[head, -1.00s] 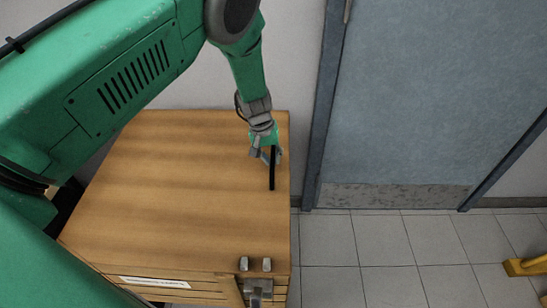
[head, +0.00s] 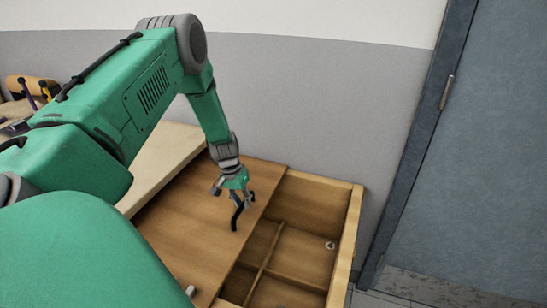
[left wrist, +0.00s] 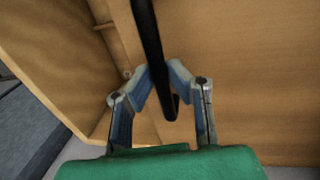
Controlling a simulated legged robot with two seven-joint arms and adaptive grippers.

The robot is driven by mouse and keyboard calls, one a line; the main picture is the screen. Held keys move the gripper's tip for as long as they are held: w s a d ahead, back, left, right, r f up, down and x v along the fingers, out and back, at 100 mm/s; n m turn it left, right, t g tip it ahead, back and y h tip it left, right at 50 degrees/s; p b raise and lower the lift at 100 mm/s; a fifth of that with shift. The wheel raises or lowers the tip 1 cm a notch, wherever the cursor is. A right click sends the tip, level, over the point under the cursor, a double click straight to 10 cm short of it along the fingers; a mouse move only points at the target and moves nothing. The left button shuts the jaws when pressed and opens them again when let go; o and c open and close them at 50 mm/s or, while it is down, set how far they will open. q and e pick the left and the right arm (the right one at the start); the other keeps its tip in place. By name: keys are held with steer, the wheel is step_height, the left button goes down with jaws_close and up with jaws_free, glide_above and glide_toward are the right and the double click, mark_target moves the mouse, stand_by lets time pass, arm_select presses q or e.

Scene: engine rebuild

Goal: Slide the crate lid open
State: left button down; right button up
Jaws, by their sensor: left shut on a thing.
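The wooden crate lid (head: 185,225) lies partly slid to the left on the crate (head: 347,235). The right part of the crate is open and shows inner compartments split by thin dividers. My left gripper (head: 241,193) is shut on the black bar handle (head: 236,218) on the lid, near the lid's right edge. In the left wrist view the handle (left wrist: 152,50) runs between the fingers of my left gripper (left wrist: 160,88), with the lid (left wrist: 240,70) behind it. My right gripper is not in view.
A small round metal thing (head: 330,245) lies in a right compartment. A grey-blue door (head: 475,180) stands at the right, and a wall is close behind the crate. A pale slab (head: 165,165) lies behind the lid. Several tools (head: 40,92) show at the far left.

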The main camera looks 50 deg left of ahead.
arm_select(q)
steer(key=b, duration=0.2)
glide_above(200, 199)
steer(key=a, duration=0.1)
steer(key=shift+s+r, duration=0.1)
steer(key=shift+s, duration=0.15)
steer(key=c, duration=1.5)
jaws_free()
steer(key=shift+w, duration=0.1)
steer(key=shift+c, duration=0.2)
step_height(200, 199, up, 11)
steer(key=s+a, duration=0.1)
steer(key=a, duration=0.1)
steer(key=shift+a+r, duration=0.15)
